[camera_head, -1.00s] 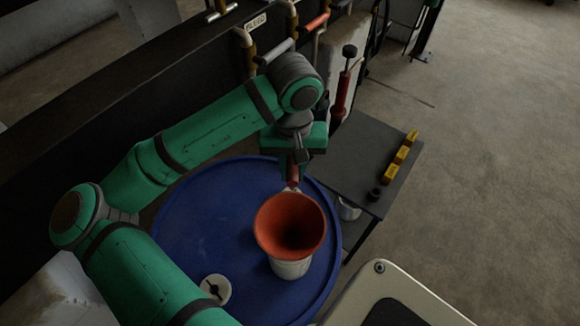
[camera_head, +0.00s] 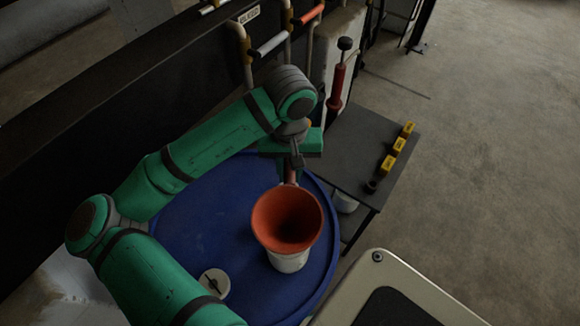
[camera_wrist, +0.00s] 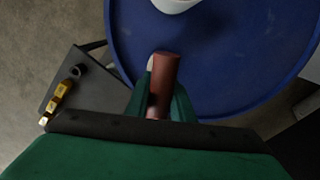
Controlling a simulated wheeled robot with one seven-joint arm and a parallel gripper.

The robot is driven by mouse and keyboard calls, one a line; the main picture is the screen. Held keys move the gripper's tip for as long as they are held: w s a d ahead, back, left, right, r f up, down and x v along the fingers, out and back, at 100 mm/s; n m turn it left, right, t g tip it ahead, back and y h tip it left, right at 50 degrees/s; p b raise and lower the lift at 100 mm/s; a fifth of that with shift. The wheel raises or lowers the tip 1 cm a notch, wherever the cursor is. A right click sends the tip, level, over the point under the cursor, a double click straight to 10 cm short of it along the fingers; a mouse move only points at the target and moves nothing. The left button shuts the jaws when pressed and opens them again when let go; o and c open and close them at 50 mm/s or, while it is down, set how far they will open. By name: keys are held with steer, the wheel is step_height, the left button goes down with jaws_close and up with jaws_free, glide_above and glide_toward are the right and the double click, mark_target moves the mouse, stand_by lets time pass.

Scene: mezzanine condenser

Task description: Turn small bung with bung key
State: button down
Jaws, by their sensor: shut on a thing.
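The blue drum (camera_head: 188,225) stands under my arm. A white round bung with a dark slot (camera_head: 214,283) sits on the near left of its top. My gripper (camera_head: 290,176) points down near the drum's far right rim, just behind the funnel. It is shut on a reddish-brown bar, which looks like the bung key; the bar (camera_wrist: 164,75) shows between the green fingers in the wrist view. A small pale edge (camera_wrist: 150,63), perhaps the small bung, peeks out beside the bar. The key's lower end is hidden, so I cannot tell whether it sits in the bung.
An orange funnel (camera_head: 286,218) in a white container (camera_head: 288,262) stands on the drum close to my gripper. A dark side table (camera_head: 365,150) with several yellow blocks (camera_head: 392,155) stands to the right. A dark wall with pipes and valve handles (camera_head: 270,45) runs behind. The floor at right is clear.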

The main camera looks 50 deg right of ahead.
steer(key=shift+w+a+f, duration=0.15)
steer(key=shift+a+f, duration=0.05)
steer(key=shift+f, duration=0.7)
steer(key=shift+f+n, duration=0.1)
steer(key=shift+n, duration=0.2)
steer(key=n, duration=0.3)
steer(key=shift+s+d, duration=0.15)
steer(key=shift+s, duration=0.05)
steer(key=n, duration=0.5)
steer(key=shift+w+n, duration=0.25)
steer(key=shift+n, duration=0.05)
steer(key=shift+s+d+n, duration=0.1)
steer(key=shift+s+n, duration=0.05)
steer(key=shift+n, duration=0.95)
steer(key=n, duration=0.4)
steer(key=shift+n, duration=0.4)
steer(key=shift+r, duration=2.35)
steer(key=shift+d+r, duration=0.1)
steer(key=shift+r, duration=0.1)
